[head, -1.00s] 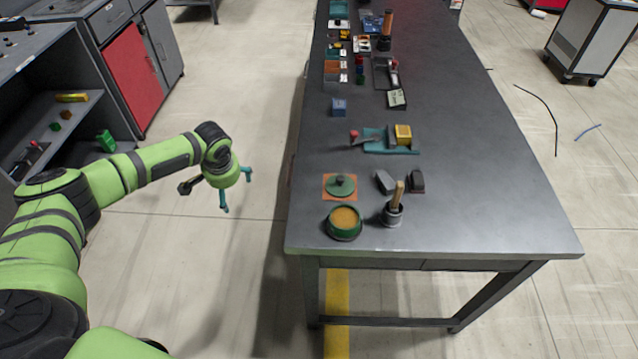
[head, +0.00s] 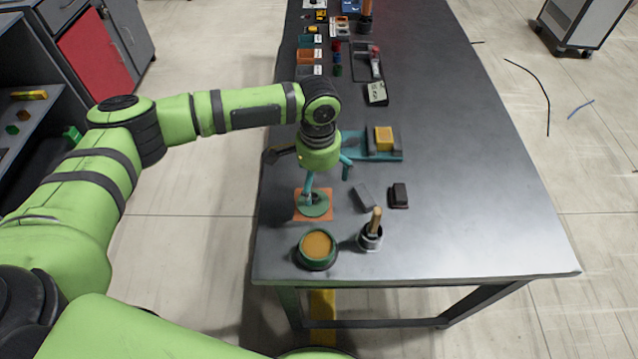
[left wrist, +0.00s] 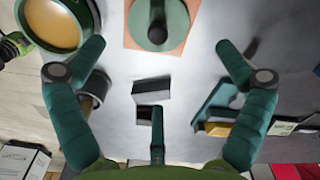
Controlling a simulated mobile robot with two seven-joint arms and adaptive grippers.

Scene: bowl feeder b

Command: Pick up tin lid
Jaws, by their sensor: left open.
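The tin lid (head: 316,209) is a round green disc with a dark knob, lying on an orange square mat (head: 299,213) near the table's left edge. In the left wrist view the lid (left wrist: 174,22) and its knob show at the top centre, beyond the fingertips. My left gripper (head: 328,172) is open and empty above the table, just behind and over the lid in the head view; one finger hides part of the lid. My right gripper is not in view.
A green tin with tan contents (head: 317,246) stands in front of the lid. A pot with a wooden handle (head: 371,235) and two dark blocks (head: 399,195) are to the right. A teal tray with a yellow block (head: 384,139) lies behind. The table's front right is clear.

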